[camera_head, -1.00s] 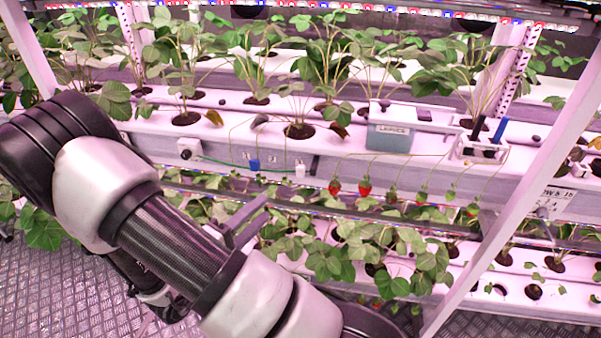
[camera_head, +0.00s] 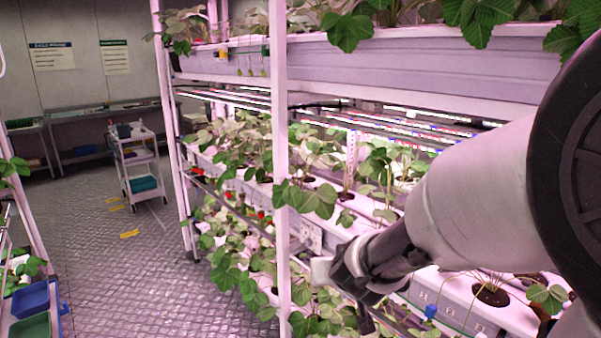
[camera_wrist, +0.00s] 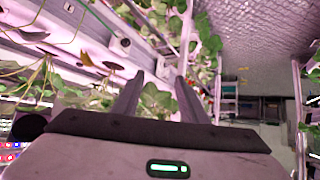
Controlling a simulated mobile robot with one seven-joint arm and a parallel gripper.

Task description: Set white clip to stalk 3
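In the head view, the rack's front rail (camera_head: 455,300) carries a blue clip (camera_head: 431,311) and small number labels at the lower right. A white clip cannot be clearly told from the pale rail there. Thin stalks hang from a plant hole (camera_head: 490,294) over this rail; I cannot read which is stalk 3. In the wrist view, my gripper (camera_wrist: 159,75) has two dark fingers spread apart, with leaves and pale rack parts showing beyond the gap. No clip is clearly visible between them.
A white upright post (camera_head: 281,170) stands close to my arm. Open metal floor (camera_head: 130,260) runs down the aisle to a white cart (camera_head: 140,160). Blue bins (camera_head: 30,300) stand at the lower left. In the wrist view, a black knob (camera_wrist: 125,42) sits on the rail.

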